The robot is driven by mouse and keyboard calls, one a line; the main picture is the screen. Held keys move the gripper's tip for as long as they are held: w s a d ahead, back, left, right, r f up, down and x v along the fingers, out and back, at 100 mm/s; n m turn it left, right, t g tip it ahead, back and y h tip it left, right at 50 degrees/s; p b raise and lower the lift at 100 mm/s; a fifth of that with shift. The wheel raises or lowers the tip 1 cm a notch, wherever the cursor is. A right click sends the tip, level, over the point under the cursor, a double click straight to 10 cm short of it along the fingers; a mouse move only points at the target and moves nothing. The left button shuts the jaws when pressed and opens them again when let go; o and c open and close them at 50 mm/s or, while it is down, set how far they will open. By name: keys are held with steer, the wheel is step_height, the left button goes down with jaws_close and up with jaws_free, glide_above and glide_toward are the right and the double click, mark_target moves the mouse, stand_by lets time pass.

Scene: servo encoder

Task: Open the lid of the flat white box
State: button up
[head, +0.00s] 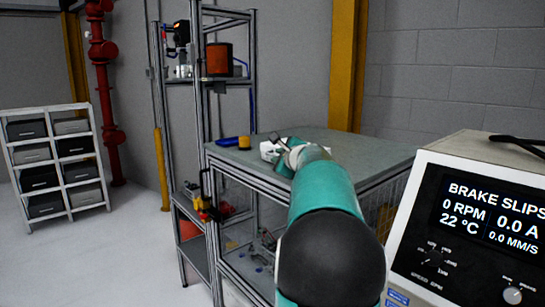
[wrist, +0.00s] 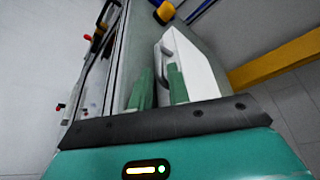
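The flat white box (wrist: 200,62) shows in the wrist view just beyond my fingers. A thin grey handle-like loop stands at its left side, and its lid looks closed, though its seam is not clear. In the head view only a small white part of the box (head: 268,151) shows on the table top, with my arm hiding the rest. My gripper (wrist: 160,88) has two green fingers spread apart with nothing between them. The right finger overlaps the box's near side in the picture; I cannot tell whether they touch.
The box is on a grey-topped framed table (head: 365,150). A yellow object (head: 244,142) and a blue one (head: 228,142) lie to its left. Tall metal shelves (head: 205,75) stand behind at the left. A display unit (head: 470,220) is at the near right. The table's right part is clear.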

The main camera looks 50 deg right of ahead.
mark_target(274, 155)
steer(key=shift+x, duration=2.35)
jaws_close()
